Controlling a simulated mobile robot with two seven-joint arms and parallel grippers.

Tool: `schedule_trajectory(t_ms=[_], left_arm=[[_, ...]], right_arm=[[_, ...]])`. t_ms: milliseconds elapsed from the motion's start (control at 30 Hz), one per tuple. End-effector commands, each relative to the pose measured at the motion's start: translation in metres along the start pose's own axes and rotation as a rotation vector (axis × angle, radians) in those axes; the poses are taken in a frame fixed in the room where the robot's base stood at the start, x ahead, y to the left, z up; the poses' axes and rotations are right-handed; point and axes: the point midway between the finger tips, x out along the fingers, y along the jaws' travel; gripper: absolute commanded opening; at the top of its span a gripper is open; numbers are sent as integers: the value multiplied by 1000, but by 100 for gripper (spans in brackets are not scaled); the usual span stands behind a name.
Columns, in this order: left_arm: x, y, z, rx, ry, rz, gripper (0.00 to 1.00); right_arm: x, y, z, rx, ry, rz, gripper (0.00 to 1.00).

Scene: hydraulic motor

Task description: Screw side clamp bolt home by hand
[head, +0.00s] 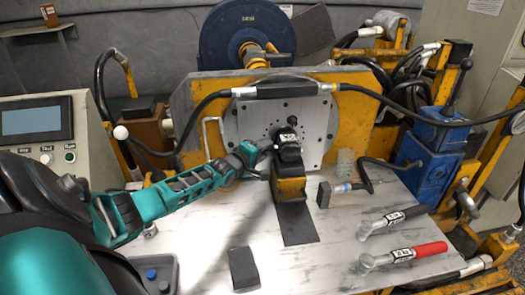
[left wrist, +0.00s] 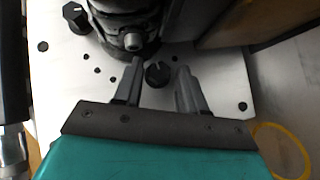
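The motor (head: 288,150), black with a yellow lower block, sits against the grey face plate (head: 318,140); its dark body also shows at the top of the left wrist view (left wrist: 118,14). A dark round-headed bolt (left wrist: 158,74) with a light slot-like mark sits at the plate beside the motor. A second dark bolt (left wrist: 76,17) is on the motor's other side. My left gripper (head: 256,158) is at the motor's left side. In the left wrist view its fingers (left wrist: 160,68) are apart, one on each side of the first bolt, with visible gaps. How far the bolt is seated cannot be told.
Two torque wrenches, one black-handled (head: 393,220) and one red-handled (head: 405,254), lie on the bench at right. A dark block (head: 243,269) lies at the front. A black hose (head: 285,90) crosses above the motor. A control panel (head: 38,123) stands at left.

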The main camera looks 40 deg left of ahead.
Motion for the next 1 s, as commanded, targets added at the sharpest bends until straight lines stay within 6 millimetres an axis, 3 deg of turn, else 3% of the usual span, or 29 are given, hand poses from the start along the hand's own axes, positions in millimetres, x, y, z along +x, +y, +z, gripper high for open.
schedule_trajectory(t_ms=[467, 1000], left_arm=[[-8, 1, 1, -1, -2, 0, 48], [-88, 0, 1, -2, -2, -3, 48]], right_arm=[[-2, 0, -5, -1, 2, 0, 100], [-17, 1, -27, -1, 2, 1, 100]])
